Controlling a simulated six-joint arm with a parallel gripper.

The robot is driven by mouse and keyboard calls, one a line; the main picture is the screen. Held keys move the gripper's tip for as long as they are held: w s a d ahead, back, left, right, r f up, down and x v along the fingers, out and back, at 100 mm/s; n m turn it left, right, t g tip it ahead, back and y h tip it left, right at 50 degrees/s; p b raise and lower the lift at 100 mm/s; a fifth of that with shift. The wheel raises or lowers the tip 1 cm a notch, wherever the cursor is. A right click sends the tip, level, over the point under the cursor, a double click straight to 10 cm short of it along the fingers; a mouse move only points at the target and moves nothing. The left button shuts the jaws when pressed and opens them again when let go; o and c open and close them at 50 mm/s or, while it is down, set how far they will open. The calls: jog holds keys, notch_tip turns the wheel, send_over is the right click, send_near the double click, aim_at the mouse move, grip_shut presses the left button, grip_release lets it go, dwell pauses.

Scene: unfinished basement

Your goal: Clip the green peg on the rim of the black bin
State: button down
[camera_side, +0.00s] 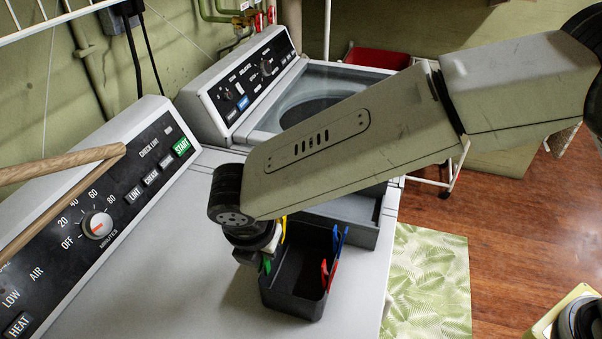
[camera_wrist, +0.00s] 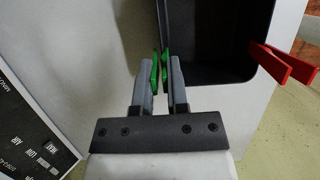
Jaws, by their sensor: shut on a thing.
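The black bin (camera_side: 290,298) stands on the dryer top and also shows at the upper right of the wrist view (camera_wrist: 215,82). My gripper (camera_wrist: 160,88) is shut on the green peg (camera_wrist: 154,72), which points away from it toward the bin's left wall. The peg's two green legs appear at the rim line, one on each side, but I cannot tell whether they grip the wall. In the side view the green peg (camera_side: 267,266) is low beside the bin's left side, partly hidden by my gripper (camera_side: 262,258).
A red peg (camera_side: 329,274) and a blue peg (camera_side: 339,238) are on the bin's right side. A yellow peg (camera_side: 283,229) is partly hidden behind my wrist. A dark grey tray (camera_side: 350,210) lies behind the bin. The dryer panel (camera_side: 110,210) rises on the left.

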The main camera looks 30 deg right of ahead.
jog(key=c, duration=0.6)
grip_release()
jog(key=shift+o, duration=0.2)
jog(key=v, duration=0.7)
jog(key=shift+r, duration=0.35)
jog(key=w+d+f+m+g+y, duration=0.1)
jog(key=d+f+m, duration=0.1)
jog(key=d+m, duration=0.6)
jog(key=w+d+f+m, duration=0.15)
jog(key=d+m, duration=0.25)
jog(key=d, duration=0.8)
jog(key=s+d+f+m, duration=0.2)
jog(key=s+d+m, duration=0.3)
jog(key=d+m, duration=0.2)
jog(key=s+d+f+m+t+y, duration=0.1)
jog(key=s+d+m, duration=0.3)
jog(key=d+m, duration=0.4)
jog(key=shift+s+d+f, duration=0.4)
jog(key=shift+d+f, duration=0.4)
jog(key=shift+d, duration=0.35)
